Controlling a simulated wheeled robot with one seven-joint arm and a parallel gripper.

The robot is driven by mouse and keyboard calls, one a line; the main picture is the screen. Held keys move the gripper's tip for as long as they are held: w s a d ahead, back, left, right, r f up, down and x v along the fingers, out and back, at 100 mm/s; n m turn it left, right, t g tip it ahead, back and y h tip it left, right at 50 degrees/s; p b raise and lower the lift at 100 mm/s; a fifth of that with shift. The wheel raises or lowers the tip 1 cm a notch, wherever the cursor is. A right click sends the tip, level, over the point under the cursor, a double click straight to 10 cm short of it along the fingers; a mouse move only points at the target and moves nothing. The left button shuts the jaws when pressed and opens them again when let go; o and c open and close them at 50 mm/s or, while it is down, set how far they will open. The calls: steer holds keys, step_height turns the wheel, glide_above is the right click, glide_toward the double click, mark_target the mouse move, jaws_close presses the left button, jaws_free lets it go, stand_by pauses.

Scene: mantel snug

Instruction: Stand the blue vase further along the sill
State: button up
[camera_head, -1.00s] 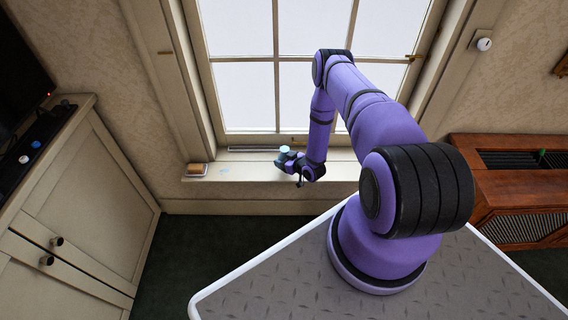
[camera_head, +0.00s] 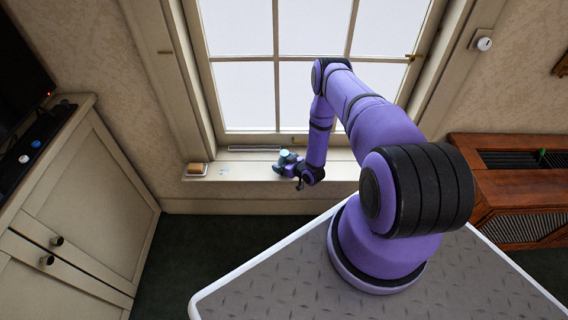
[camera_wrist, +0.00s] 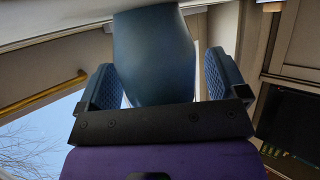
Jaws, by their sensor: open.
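The blue vase (camera_wrist: 155,55) fills the upper middle of the wrist view, between the two fingers of my gripper (camera_wrist: 160,78). The fingers are open, one on each side of the vase, with a narrow gap showing on both sides. In the head view my gripper (camera_head: 284,164) is low over the window sill (camera_head: 240,171), and the pale blue top of the vase (camera_head: 284,154) shows at it. The vase's lower part is mostly hidden by my gripper there.
A small tan-brown item on a pale base (camera_head: 197,169) stands at the sill's left end. Bare sill lies between it and my gripper. The window (camera_head: 245,90) rises behind. A cabinet (camera_head: 80,215) is at left and a wooden radiator cover (camera_head: 515,190) at right.

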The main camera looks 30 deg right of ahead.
steer(key=v, duration=1.2)
steer(key=w+d+r+n+g+h, duration=0.1)
steer(key=w+d+r, duration=0.1)
steer(key=w+r, duration=0.65)
steer(key=w+d+r+g+h, duration=0.15)
steer(key=w+r, duration=0.35)
steer(key=r, duration=0.7)
steer(key=a+r+g+h, duration=0.1)
steer(key=a+r, duration=0.1)
steer(key=r, duration=1.1)
steer(key=a+r+g+h, duration=0.1)
steer(key=a+r, duration=0.1)
steer(key=r, duration=1.1)
steer(key=s+a+r+m+g, duration=0.1)
steer(key=s+a+r, duration=0.4)
steer(key=s+r, duration=0.3)
steer(key=s+a+r+m+g, duration=0.1)
steer(key=s+a+r, duration=0.3)
steer(key=s+r, duration=0.5)
steer(key=s+a+r+g+y, duration=0.1)
steer(key=s+a+r, duration=0.2)
steer(key=s, duration=0.7)
steer(key=s+a+r+m+y, duration=0.1)
steer(key=s+a+r, duration=0.3)
steer(key=s, duration=0.6)
steer(key=shift+s+a+r+g, duration=0.25)
steer(key=shift+s+a+g, duration=0.1)
steer(key=shift+a, duration=0.2)
